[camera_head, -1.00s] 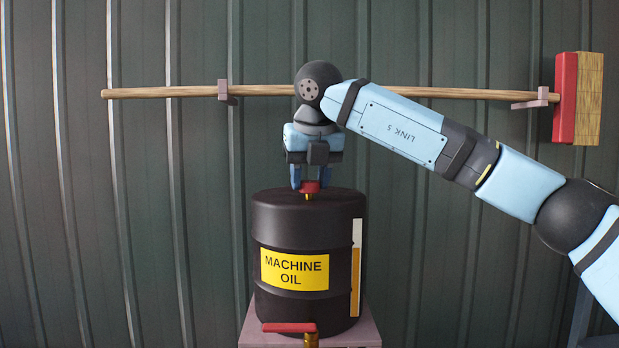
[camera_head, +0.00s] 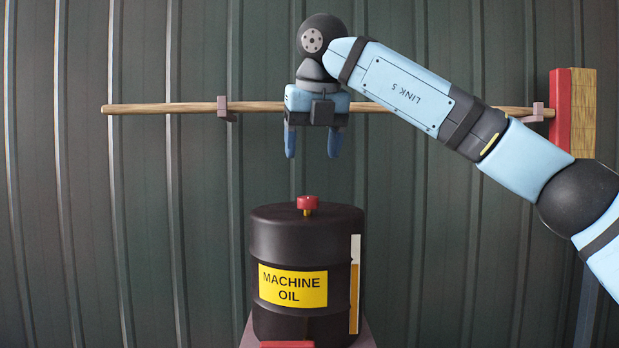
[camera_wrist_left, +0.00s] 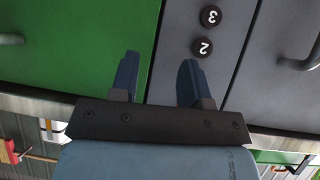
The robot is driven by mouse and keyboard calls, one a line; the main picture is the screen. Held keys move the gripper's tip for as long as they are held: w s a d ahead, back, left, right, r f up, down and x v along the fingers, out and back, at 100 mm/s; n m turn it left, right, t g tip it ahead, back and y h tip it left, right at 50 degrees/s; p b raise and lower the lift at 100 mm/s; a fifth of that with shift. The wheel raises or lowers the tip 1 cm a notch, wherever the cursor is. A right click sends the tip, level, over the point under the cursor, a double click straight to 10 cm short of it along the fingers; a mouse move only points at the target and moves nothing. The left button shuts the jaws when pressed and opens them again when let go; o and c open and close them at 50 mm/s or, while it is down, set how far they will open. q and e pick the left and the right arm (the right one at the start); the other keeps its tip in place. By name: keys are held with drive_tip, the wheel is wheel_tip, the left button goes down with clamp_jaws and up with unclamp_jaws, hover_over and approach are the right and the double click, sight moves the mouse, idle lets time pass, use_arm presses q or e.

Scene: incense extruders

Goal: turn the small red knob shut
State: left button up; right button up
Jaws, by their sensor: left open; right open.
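The small red knob (camera_head: 307,203) sits on a short brass stem on top of the black drum (camera_head: 300,229) with a yellow "MACHINE OIL" label. My right gripper (camera_head: 313,156) points down above the knob, open and empty, with a clear gap between its fingertips and the knob. My left gripper (camera_wrist_left: 160,80) shows only in the left wrist view. It is open with nothing between its fingers, in front of green and grey cabinet fronts.
A red lever (camera_head: 287,344) shows at the bottom edge below the drum. A long wooden-handled broom (camera_head: 170,108) hangs on wall brackets behind my right arm. A gauge strip (camera_head: 355,285) runs down the drum's right side.

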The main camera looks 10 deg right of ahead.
drive_tip(key=v, duration=0.4)
drive_tip(key=shift+s+r, duration=0.1)
drive_tip(key=shift+r, duration=0.15)
